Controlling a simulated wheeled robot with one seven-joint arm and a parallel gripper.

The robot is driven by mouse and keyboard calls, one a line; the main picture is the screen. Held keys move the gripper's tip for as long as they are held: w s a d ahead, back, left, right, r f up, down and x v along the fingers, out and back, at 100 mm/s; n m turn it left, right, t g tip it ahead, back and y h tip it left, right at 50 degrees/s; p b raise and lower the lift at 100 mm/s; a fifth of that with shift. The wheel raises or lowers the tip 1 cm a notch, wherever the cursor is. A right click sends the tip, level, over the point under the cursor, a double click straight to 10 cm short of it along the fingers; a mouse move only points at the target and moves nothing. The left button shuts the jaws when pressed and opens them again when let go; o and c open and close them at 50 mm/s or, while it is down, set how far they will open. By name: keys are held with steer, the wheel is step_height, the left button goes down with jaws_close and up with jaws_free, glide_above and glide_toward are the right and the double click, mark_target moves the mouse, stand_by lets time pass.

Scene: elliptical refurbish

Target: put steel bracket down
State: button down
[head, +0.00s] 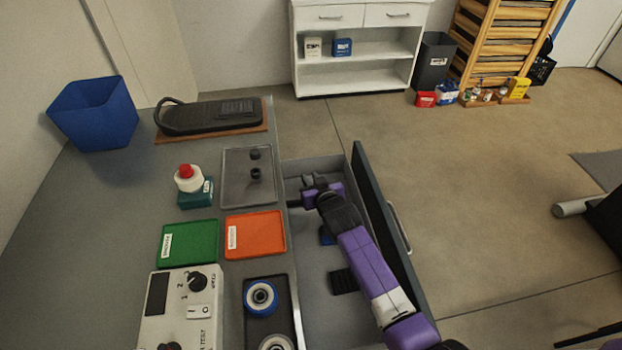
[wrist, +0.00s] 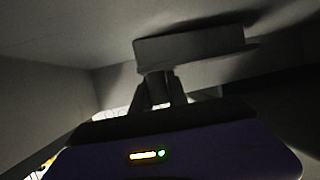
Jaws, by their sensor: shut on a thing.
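My gripper (head: 309,187) is inside the open drawer (head: 317,255), near its far end. In the wrist view my gripper (wrist: 158,98) is shut on a grey block-like piece, which I take to be the steel bracket (wrist: 190,46). The bracket is close to the pale drawer surfaces; I cannot tell whether it touches them. In the head view the bracket is hard to make out, as my gripper and arm cover that spot.
The drawer's front panel (head: 372,200) stands right of my arm.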

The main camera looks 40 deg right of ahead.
steer(key=shift+r, duration=0.15)
steer(key=c, duration=1.3)
jaws_free()
steer(key=shift+f, duration=0.25)
steer(key=shift+r, duration=0.25)
steer(key=shift+s+a, duration=0.15)
steer(key=shift+s, duration=0.15)
steer(key=v, duration=1.1)
steer(key=shift+s+a+r, duration=0.1)
